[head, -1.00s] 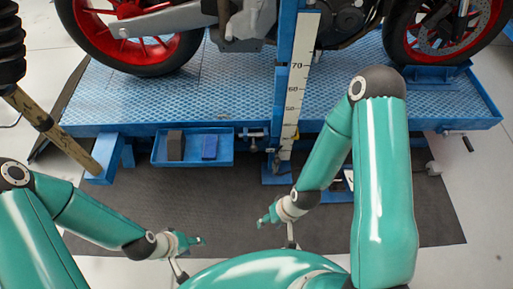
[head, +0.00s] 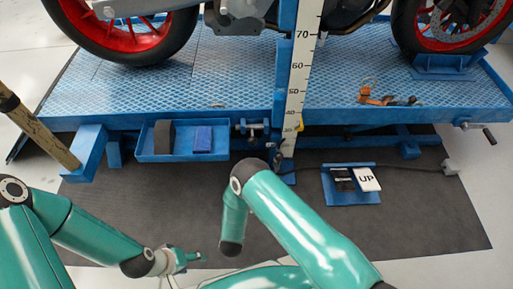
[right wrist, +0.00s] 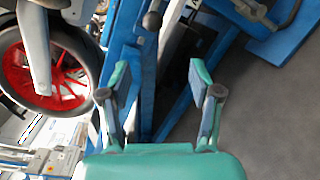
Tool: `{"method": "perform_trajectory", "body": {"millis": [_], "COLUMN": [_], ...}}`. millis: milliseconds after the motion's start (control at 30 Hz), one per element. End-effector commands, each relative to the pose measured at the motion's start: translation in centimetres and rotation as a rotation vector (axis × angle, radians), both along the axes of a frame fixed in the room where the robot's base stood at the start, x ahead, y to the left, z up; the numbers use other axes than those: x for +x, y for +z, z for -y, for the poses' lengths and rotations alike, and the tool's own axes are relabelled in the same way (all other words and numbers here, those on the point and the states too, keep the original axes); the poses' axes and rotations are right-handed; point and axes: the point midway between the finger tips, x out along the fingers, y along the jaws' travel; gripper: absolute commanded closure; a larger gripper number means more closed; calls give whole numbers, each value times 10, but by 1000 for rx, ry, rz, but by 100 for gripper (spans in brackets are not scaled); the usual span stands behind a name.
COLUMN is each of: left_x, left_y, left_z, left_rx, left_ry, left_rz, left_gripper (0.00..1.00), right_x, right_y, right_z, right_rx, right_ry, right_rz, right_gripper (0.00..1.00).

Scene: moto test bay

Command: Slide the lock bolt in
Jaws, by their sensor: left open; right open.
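In the head view, a small metal fitting (head: 250,128) sits at the lift's front edge, just left of the scale post (head: 298,80). It looks like the lock bolt, but it is too small to tell its position. In the right wrist view, a dark round knob (right wrist: 152,20) shows beyond my right gripper (right wrist: 159,72), beside a blue post. My right gripper is open, with nothing between its fingers, and is apart from the knob. In the head view it is hidden. My left gripper (head: 196,257) is open and empty, low over the dark mat, away from the fitting.
A blue tray (head: 150,157) with a dark block (head: 165,137) and a blue block (head: 203,139) hangs left of the fitting. A pedal labelled UP (head: 368,180) lies on the mat (head: 420,220) at right. A red-wheeled motorcycle stands on the lift (head: 120,95).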

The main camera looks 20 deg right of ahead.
Motion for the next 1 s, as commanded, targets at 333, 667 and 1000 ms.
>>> {"method": "perform_trajectory", "body": {"millis": [333, 667, 1000], "left_x": [0, 0, 0], "left_y": [-14, -37, -57], "left_z": [0, 0, 0], "left_rx": [0, 0, 0], "left_ry": [0, 0, 0], "left_rz": [0, 0, 0], "left_gripper": [37, 37, 37], "right_x": [15, 75, 130], "right_y": [0, -1, 0], "right_z": [9, 41, 70], "right_rx": [-134, -132, -133], "right_ry": [-23, -23, -21], "right_rz": [15, 18, 17], "right_gripper": [36, 36, 36]}}
